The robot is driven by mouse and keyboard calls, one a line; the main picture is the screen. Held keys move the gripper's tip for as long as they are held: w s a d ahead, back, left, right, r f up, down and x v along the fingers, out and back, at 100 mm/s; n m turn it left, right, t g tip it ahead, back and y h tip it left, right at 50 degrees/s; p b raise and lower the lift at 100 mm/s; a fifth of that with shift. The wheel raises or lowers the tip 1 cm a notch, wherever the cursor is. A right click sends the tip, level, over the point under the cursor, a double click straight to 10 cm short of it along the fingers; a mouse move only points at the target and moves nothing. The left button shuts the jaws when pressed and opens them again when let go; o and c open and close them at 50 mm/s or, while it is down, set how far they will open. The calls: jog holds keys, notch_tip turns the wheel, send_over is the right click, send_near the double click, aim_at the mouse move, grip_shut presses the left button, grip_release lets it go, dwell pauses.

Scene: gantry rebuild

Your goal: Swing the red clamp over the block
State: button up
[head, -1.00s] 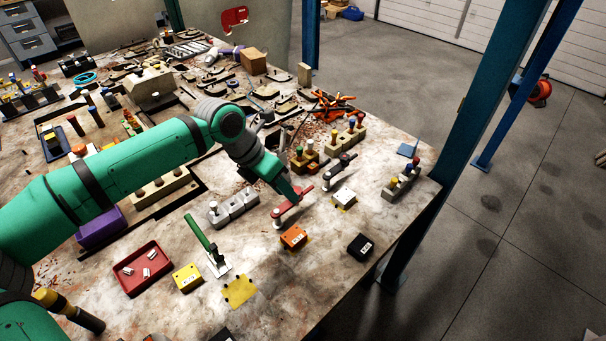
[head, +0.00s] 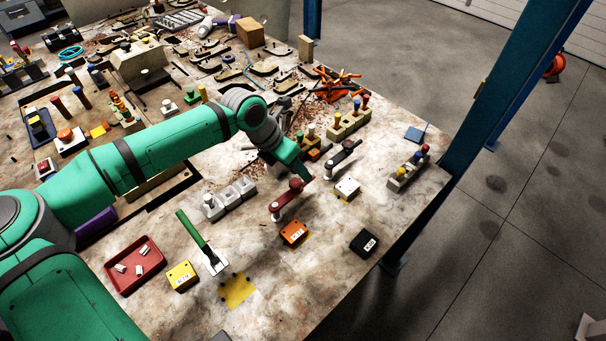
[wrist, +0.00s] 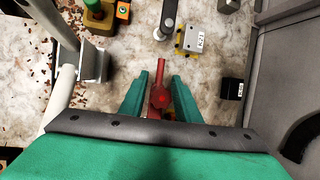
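The red clamp (head: 285,202) stands on the table, its arm slanting from a pale foot at lower left to a dark red knob at upper right. My gripper (head: 308,178) is just beyond its knob end. In the wrist view, the red clamp (wrist: 159,95) shows between my gripper's two teal fingers (wrist: 161,77), with gaps on both sides. The gripper is open; whether the clamp lies at fingertip depth is unclear. An orange labelled block (head: 293,232) sits just below the clamp, clear of its arm. A white labelled block (head: 347,188) sits to its right.
A black clamp (head: 343,158) stands right of my gripper. A grey block row (head: 230,199) is to the left. A green-handled clamp (head: 196,236), yellow block (head: 181,276), red tray (head: 135,264) and black block (head: 363,242) stand nearer.

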jog(key=shift+x, duration=1.8)
grip_shut()
